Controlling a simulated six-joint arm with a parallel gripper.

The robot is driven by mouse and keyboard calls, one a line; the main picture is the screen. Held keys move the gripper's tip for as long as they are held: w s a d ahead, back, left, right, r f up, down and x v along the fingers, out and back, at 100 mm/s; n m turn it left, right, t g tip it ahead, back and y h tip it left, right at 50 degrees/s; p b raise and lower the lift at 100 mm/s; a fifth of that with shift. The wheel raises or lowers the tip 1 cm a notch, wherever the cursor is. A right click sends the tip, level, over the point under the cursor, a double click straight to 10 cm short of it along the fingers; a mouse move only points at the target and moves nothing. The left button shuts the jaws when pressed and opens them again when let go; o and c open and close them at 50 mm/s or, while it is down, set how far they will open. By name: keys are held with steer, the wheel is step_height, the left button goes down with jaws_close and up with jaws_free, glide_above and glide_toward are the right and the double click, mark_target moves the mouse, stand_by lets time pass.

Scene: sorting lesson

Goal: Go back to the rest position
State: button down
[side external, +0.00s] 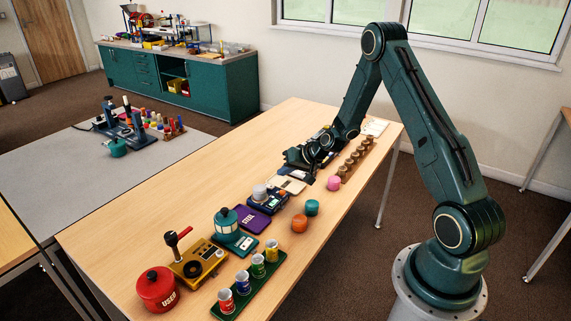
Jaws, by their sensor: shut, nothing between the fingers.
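My gripper (296,160) is low over the far half of the wooden table (165,205), at the end of my dark green arm. It is small in the view, and its fingers look closed with nothing seen between them. It is close to a pale flat item (291,184) on the table; I cannot tell whether they touch. My wrist hides part of the dark items behind it.
Pink (334,183), teal (312,207) and orange (299,223) pieces stand right of the gripper. A rack of brown-topped jars (356,159) is beyond. A red pot (157,289), a yellow device (199,262) and a green tray with cups (249,284) fill the near end.

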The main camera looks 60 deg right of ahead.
stand_by(0.3)
steer(key=s+a+r+n+g, duration=0.1)
steer(key=s+a+r+n, duration=0.25)
steer(key=a+r, duration=0.55)
steer(key=s+a+r+n+g, duration=0.15)
steer(key=s+a+r, duration=0.35)
steer(key=r, duration=0.8)
steer(key=s+a+r+n, duration=0.1)
steer(key=s+a+r, duration=0.2)
steer(key=s, duration=0.8)
steer(key=s+a+r+n+g+h, duration=0.1)
steer(key=s+a+r, duration=0.2)
steer(key=s, duration=0.8)
steer(key=shift+s+a+r+n, duration=0.35)
steer(key=shift+a+r+n, duration=0.05)
